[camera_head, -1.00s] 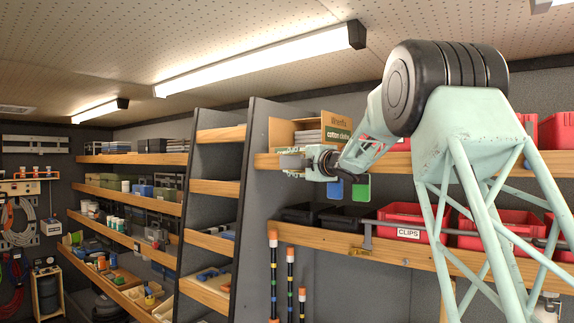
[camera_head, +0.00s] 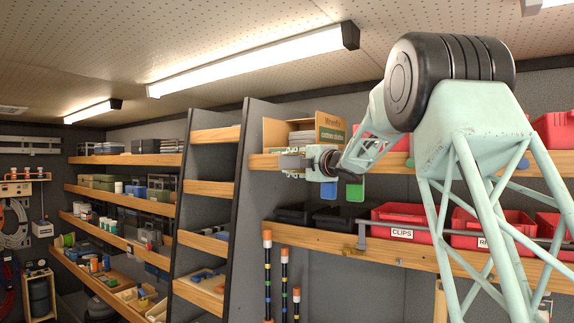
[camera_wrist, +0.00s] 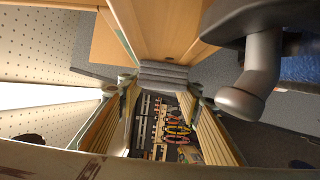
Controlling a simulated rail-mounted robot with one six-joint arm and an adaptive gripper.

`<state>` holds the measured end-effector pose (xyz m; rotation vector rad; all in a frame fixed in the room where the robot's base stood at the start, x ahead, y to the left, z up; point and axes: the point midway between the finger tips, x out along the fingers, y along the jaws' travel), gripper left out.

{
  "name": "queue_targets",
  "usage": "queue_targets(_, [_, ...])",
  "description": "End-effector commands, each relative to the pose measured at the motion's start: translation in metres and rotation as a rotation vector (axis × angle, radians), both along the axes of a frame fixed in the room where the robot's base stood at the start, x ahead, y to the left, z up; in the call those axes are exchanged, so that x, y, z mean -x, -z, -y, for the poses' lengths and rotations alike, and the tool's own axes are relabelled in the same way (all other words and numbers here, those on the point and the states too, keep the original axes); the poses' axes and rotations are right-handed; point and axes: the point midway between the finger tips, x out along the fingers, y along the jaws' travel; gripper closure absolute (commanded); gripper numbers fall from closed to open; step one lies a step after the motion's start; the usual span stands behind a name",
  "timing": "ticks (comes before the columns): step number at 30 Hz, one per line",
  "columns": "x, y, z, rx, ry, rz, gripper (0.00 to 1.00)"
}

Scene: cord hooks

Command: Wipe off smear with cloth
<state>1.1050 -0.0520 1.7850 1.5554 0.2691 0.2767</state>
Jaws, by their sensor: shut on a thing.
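My gripper (camera_head: 300,162) is in front of the upper shelf board, just below the box of cloths, and is shut on a grey folded cloth (camera_head: 291,161). In the wrist view the cloth (camera_wrist: 163,75) shows as flat grey layers between the light green fingers. An open cardboard box (camera_head: 333,131) with a printed cloth label stands on the shelf with more folded grey cloths (camera_head: 301,137) in it. I see no smear in either view.
Black bins (camera_head: 297,213) and red bins (camera_head: 400,217) stand on the lower shelf behind a rail. Banded poles (camera_head: 267,275) stand beneath. More loaded shelves (camera_head: 125,189) line the left.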

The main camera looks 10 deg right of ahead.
Motion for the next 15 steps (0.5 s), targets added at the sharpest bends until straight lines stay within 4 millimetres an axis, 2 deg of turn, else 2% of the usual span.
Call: queue_targets(15, [0.017,0.0,0.02,0.0,0.002,0.0,0.8])
